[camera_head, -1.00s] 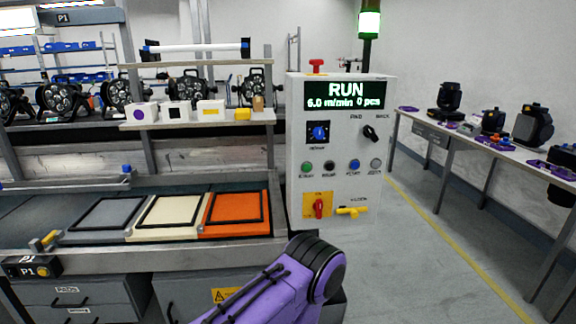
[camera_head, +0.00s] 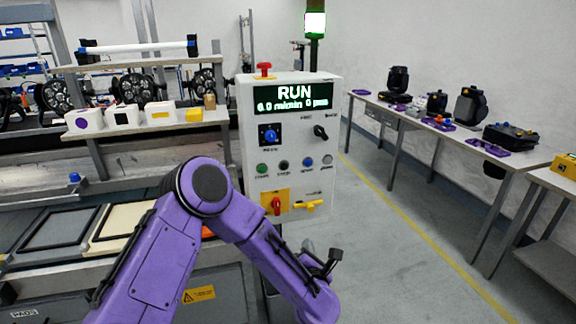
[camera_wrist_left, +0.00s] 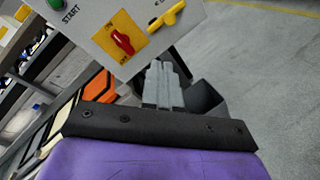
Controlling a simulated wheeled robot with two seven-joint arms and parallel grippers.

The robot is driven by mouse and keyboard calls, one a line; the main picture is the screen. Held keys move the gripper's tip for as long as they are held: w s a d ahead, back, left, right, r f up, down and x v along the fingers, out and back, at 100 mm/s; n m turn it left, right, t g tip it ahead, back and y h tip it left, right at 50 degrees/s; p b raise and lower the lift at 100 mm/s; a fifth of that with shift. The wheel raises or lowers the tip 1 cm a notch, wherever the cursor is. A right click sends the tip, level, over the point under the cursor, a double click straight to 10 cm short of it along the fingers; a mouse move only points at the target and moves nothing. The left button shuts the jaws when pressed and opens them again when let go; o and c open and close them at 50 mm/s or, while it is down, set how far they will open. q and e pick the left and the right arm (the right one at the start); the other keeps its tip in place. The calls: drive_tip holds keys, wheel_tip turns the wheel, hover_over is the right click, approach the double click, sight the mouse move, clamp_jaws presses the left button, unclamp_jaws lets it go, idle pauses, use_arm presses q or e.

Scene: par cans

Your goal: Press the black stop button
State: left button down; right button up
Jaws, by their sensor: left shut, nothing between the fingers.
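The white control box (camera_head: 290,140) stands ahead, its lit display reading RUN. A row of buttons crosses its front: green, black, blue and grey. The black stop button (camera_head: 284,165) is second from the left, right of the green start button (camera_head: 262,168). In the wrist view the green start button (camera_wrist_left: 57,4) shows at the top left; the black button is out of that view. My left gripper (camera_head: 334,256) is below and in front of the box, apart from it. In the wrist view its fingers (camera_wrist_left: 160,68) are together and empty. My right gripper is not in view.
A red rotary switch (camera_head: 276,205) on a yellow plate and a yellow lever (camera_head: 308,206) sit below the buttons. A red mushroom button (camera_head: 264,69) tops the box. A conveyor with panels lies left, a long table (camera_head: 470,135) right. Floor between is clear.

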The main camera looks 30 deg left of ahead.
sight(285, 167)
use_arm(q)
drive_tip(key=w+a+r+n+g+y, duration=0.1)
drive_tip(key=a+r+n+y, duration=0.1)
drive_tip(key=r+n, duration=0.4)
drive_tip(key=w+a+r+n+y+p, duration=0.1)
drive_tip(key=a+r+n+y, duration=0.1)
drive_tip(key=r+n, duration=0.4)
drive_tip(key=shift+w+r+g, duration=0.4)
drive_tip(key=shift+r, duration=0.45)
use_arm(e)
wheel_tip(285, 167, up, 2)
use_arm(q)
drive_tip(key=p+x, duration=0.2)
drive_tip(key=x, duration=0.2)
drive_tip(key=p+x, duration=0.2)
drive_tip(key=x, duration=0.2)
drive_tip(key=p+x, duration=0.1)
drive_tip(key=x, duration=0.4)
drive_tip(key=shift+r+p, duration=0.25)
drive_tip(key=shift+p, duration=0.15)
drive_tip(key=shift+w+a+f, duration=0.15)
drive_tip(key=shift+w+a, duration=0.1)
drive_tip(key=shift+a, duration=0.15)
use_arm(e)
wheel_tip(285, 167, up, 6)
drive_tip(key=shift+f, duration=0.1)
